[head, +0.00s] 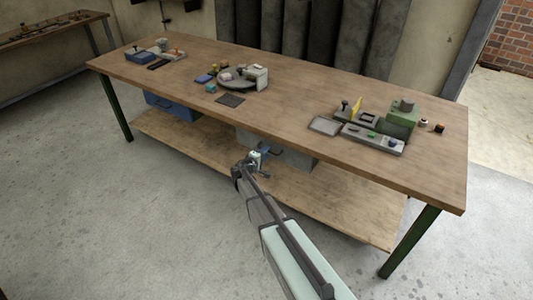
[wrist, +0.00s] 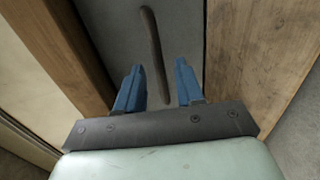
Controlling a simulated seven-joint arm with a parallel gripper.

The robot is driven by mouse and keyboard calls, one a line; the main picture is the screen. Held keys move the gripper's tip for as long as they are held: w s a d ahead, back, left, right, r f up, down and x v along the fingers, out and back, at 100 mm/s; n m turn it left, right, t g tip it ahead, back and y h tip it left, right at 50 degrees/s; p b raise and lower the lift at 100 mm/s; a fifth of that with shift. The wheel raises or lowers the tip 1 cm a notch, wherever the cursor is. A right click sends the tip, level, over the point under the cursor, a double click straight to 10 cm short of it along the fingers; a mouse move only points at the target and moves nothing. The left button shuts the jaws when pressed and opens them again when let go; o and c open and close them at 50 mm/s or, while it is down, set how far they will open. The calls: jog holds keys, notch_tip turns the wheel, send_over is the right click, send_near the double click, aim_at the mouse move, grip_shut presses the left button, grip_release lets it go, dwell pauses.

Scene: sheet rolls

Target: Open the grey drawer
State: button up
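The grey drawer (head: 295,156) hangs under the tabletop, near the middle of the bench, and looks closed. In the wrist view its grey front (wrist: 185,25) fills the centre, with a long dark bar handle (wrist: 151,38) running across it. My gripper (wrist: 160,66) has two blue fingers spread apart, one on each side of the handle as seen in the picture. No contact with the handle is visible, and the remaining depth to it is hard to judge. In the head view my gripper (head: 259,157) is at the drawer's left part and covers the handle.
A blue drawer (head: 170,107) hangs farther left under the wooden tabletop (head: 290,105). A lower wooden shelf (head: 330,206) lies beneath the drawers. Open concrete floor (head: 110,220) lies in front.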

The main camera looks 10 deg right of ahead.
jog(key=shift+x, duration=0.8)
grip_shut()
